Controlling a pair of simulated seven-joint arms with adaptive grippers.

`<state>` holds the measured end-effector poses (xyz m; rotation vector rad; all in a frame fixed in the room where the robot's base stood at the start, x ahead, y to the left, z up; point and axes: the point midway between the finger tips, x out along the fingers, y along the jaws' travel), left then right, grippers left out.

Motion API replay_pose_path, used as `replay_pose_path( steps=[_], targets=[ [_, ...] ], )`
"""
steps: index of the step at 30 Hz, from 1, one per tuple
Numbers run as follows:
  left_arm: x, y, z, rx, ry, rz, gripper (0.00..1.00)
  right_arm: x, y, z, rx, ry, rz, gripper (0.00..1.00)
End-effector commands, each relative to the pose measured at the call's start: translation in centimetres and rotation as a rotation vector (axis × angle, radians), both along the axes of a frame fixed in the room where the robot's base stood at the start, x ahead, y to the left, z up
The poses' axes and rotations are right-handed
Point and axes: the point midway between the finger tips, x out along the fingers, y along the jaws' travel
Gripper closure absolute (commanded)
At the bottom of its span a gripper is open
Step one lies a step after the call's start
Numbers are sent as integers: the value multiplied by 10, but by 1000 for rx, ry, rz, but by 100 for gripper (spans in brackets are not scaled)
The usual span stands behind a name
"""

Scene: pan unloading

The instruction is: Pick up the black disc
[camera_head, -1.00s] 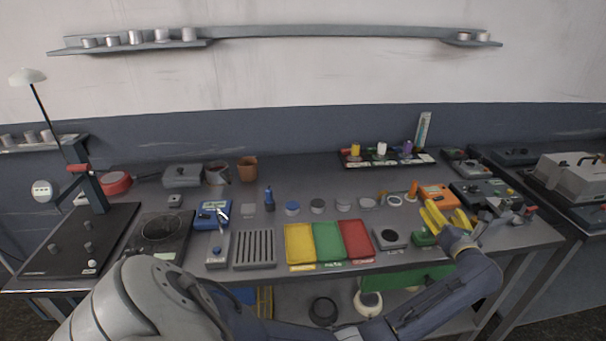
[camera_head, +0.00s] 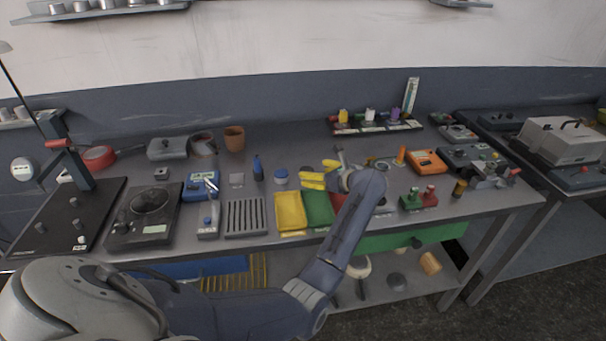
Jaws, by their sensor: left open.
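The black disc (camera_head: 307,170) lies on the workbench just right of a small blue-topped disc (camera_head: 280,177). It is largely hidden by the yellow fingers, so only a little of it shows. My left gripper (camera_head: 318,175) has yellow fingers and is open, pointing left. It is over or right beside the black disc; I cannot tell how high it is above it. Nothing shows between the fingers. My right gripper is not in view.
A blue bottle (camera_head: 258,168) stands left of the discs. A rack (camera_head: 375,126) is behind.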

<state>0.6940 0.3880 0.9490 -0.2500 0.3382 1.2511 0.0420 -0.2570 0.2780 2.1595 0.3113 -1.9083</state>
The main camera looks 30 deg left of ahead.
Motion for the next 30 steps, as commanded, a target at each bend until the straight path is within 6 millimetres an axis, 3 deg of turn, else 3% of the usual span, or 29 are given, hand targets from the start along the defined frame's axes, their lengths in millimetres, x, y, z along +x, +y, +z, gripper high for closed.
replay_pose_path(
  steps=[15, 26, 30],
  targets=[
    [14, 45, -20, 2, 2, -2, 30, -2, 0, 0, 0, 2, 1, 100],
    [15, 49, -21, 1, 1, -2, 30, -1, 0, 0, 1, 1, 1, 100],
    [15, 48, -22, 1, 1, -2, 46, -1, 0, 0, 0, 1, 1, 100]
  ],
)
